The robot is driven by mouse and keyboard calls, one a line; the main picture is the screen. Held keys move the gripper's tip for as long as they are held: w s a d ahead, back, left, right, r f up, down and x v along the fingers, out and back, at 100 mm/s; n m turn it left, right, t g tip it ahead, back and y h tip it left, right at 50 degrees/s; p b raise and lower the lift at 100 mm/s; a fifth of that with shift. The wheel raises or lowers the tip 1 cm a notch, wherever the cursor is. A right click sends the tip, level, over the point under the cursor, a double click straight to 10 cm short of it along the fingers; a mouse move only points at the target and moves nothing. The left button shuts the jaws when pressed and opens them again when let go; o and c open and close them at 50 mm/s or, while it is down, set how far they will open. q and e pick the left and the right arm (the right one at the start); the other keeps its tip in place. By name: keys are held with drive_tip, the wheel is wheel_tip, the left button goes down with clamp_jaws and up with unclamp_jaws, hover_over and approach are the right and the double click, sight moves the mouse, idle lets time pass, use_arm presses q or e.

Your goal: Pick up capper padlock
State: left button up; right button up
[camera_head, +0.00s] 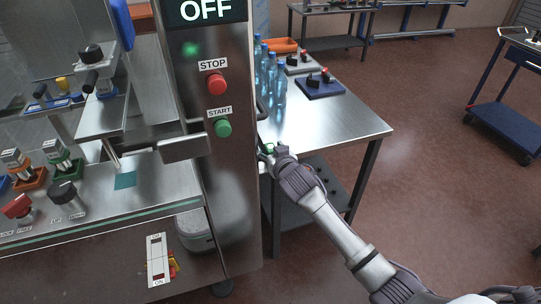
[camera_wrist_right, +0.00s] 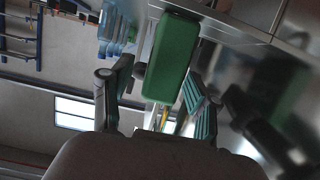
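A green block, which looks like the body of the padlock (camera_wrist_right: 172,55), fills the upper middle of the right wrist view, close to the machine's metal side. A bit of green (camera_head: 268,148) also shows at my right gripper's tip in the head view. My right gripper (camera_head: 275,153) reaches to the right side of the machine. In the right wrist view its two fingers (camera_wrist_right: 158,95) are spread, one on each side of the green block's lower end. I see a gap at the left finger; contact at the right one is unclear. My left gripper is not in view.
The machine (camera_head: 232,185) with STOP and START buttons stands just left of my right gripper. A metal table (camera_head: 335,125) behind it holds blue bottles (camera_head: 270,75), a blue tray (camera_head: 320,90) and an orange bin (camera_head: 281,45).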

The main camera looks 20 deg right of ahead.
clamp_jaws()
